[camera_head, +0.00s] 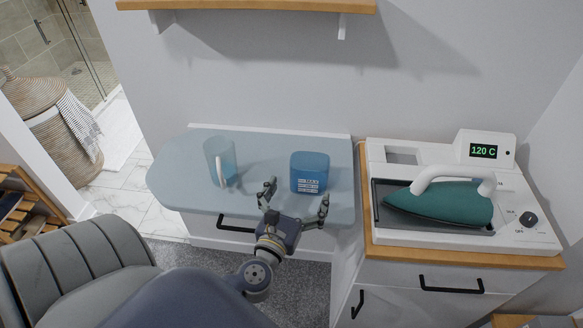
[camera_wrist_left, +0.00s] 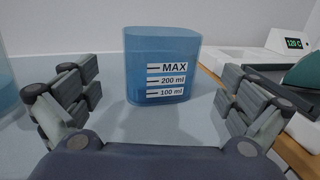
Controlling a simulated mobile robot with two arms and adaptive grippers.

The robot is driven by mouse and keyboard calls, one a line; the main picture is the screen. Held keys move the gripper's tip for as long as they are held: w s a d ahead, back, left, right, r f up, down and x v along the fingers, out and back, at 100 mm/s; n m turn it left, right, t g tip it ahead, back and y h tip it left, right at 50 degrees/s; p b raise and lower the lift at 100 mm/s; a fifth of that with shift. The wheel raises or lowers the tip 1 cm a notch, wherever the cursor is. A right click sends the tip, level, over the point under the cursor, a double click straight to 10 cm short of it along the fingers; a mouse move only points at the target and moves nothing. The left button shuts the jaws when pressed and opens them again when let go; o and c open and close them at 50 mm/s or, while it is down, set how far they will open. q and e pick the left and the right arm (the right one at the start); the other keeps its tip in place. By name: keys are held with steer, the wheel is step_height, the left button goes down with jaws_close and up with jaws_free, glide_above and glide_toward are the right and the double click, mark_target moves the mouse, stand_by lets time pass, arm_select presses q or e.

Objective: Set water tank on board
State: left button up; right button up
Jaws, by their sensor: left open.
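The blue water tank (camera_head: 309,172), marked with MAX and ml lines, stands upright on the grey-blue ironing board (camera_head: 185,185), right of its middle. My left gripper (camera_head: 296,203) is open, with its fingers pointing at the tank from the front edge of the board. In the left wrist view the tank (camera_wrist_left: 163,65) stands ahead, between the open fingers (camera_wrist_left: 160,100) and apart from them. Nothing is held. My right gripper is not in view.
A clear pitcher (camera_head: 220,162) with a white handle stands left of the tank on the board. At right, a white station (camera_head: 400,236) showing 120 C holds a teal iron (camera_head: 440,203). A wooden shelf (camera_head: 250,5) hangs above. A grey chair (camera_head: 80,260) is at lower left.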

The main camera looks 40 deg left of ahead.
arm_select(q)
steer(key=shift+b+v, duration=0.6)
steer(key=shift+v, duration=2.05)
